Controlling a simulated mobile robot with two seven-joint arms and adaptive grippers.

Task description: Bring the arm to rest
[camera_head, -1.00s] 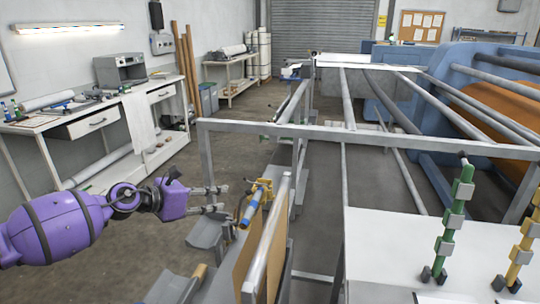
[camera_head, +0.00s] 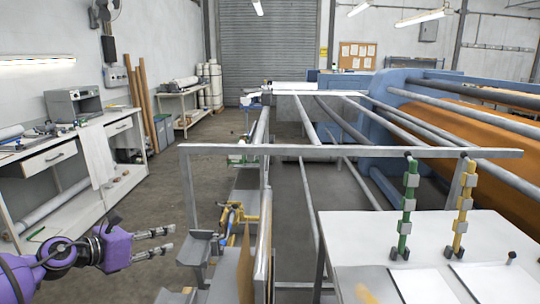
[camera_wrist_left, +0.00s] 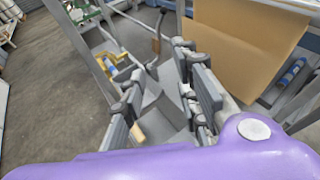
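My left arm is purple and comes in from the lower left of the head view. Its gripper (camera_head: 172,240) is open, with two parallel grey fingers apart and nothing between them. It hangs in the air left of the metal frame and points right. The left wrist view shows the same open fingers (camera_wrist_left: 158,62) from behind, with the grey trays and the floor beyond them. My right arm and right gripper do not show.
A metal frame (camera_head: 330,151) stands right of the gripper. Grey trays (camera_head: 193,250), a blue-yellow tool (camera_head: 230,218) and a tan board (camera_head: 244,262) are near it. A white table (camera_head: 340,235) is at right, a workbench (camera_head: 60,150) at left. Open floor (camera_head: 150,200) lies between.

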